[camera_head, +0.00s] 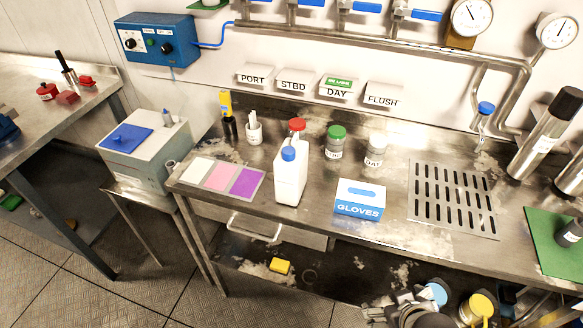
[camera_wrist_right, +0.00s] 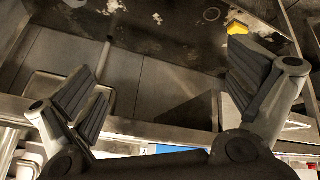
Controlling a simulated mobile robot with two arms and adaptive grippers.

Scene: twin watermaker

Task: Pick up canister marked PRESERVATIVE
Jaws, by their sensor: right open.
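No label reading PRESERVATIVE is legible in either view. Two lidded canisters stand low at the bench's front right in the head view, one with a light blue lid (camera_head: 436,293) and one with a yellow lid (camera_head: 481,305). I cannot tell whether either is the marked one. My right gripper (camera_head: 385,313) is at the bottom edge of the head view, just left of the light blue lid. In the right wrist view my right gripper (camera_wrist_right: 165,90) is open, with nothing between its fingers. My left gripper is not in view.
The steel bench (camera_head: 330,232) holds a white jug (camera_head: 290,180), a glove box (camera_head: 360,199), a green-lidded jar (camera_head: 335,142) and colour cards (camera_head: 218,178). A yellow block (camera_head: 280,266) lies on the dark, stained lower shelf (camera_head: 345,273). Tiled floor is free at the left.

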